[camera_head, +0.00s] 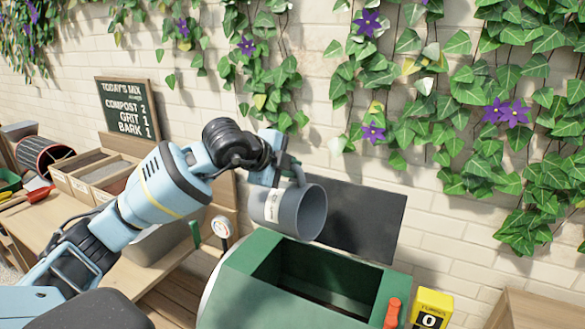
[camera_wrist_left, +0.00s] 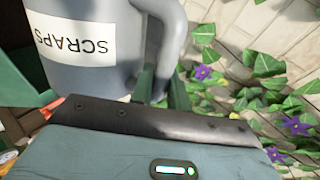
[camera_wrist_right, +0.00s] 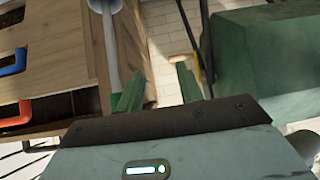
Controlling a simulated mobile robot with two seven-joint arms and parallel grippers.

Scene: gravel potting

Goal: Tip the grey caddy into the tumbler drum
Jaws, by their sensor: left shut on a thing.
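The grey caddy (camera_head: 308,213) has a white label reading SCRAPS, which shows in the left wrist view (camera_wrist_left: 110,70). My left gripper (camera_head: 287,168) is shut on the caddy's handle and holds it in the air, tilted, with its mouth toward the right and front. The caddy is above the back left of the opening of the green tumbler drum (camera_head: 235,280). The drum's hatch is open, and a dark panel (camera_head: 370,215) stands behind it. The caddy's contents cannot be made out. My right gripper (camera_wrist_right: 157,88) is open and empty, with the drum to its right in the right wrist view.
A yellow counter (camera_head: 433,305) reading 0 and a red handle (camera_head: 392,313) are at the drum's right front. A wooden bench with divided bins (camera_head: 100,175) and a chalkboard (camera_head: 127,108) is at left. A brick wall with ivy (camera_head: 480,150) closes the back.

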